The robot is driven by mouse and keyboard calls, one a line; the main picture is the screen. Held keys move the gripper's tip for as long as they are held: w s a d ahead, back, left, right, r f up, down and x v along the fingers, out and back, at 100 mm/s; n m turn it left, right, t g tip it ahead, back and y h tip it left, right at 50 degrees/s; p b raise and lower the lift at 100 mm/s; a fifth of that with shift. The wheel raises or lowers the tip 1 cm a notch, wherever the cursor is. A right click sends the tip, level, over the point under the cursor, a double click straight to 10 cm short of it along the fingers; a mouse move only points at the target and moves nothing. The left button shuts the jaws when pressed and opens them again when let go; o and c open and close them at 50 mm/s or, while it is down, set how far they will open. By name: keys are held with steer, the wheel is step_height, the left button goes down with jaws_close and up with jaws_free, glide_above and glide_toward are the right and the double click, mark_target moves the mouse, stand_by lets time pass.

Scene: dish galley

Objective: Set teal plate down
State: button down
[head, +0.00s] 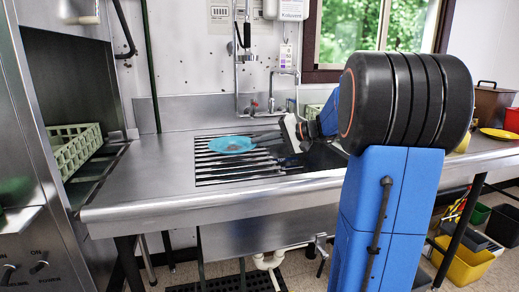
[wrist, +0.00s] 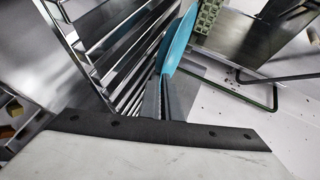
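The teal plate (head: 232,144) is over the slatted drain area (head: 240,180) of the steel counter in the head view, lying roughly flat. In the wrist view the plate (wrist: 179,45) shows nearly edge-on, with the slats to its left. My gripper (head: 262,138) reaches in from the right and is shut on the plate's right rim. Its two grey fingers (wrist: 164,100) stand close together at the plate's edge in the wrist view. I cannot tell whether the plate's underside touches the slats.
A pale green dish rack (head: 75,158) sits in the opening at the left. Bare counter (head: 150,175) lies left of the slats. A tap (head: 284,74) stands behind. A yellow plate (head: 497,134) is far right, and a yellow bin (head: 466,263) is on the floor.

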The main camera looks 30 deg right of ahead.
steer(key=shift+d+f, duration=0.1)
steer(key=shift+f, duration=1.15)
steer(key=c, duration=2.3)
jaws_free()
steer(key=shift+f, duration=0.15)
steer(key=shift+s+d+r, duration=0.1)
steer(key=shift+r, duration=0.1)
steer(key=v, duration=1.1)
steer(key=shift+s+d, duration=0.15)
steer(key=shift+s, duration=0.15)
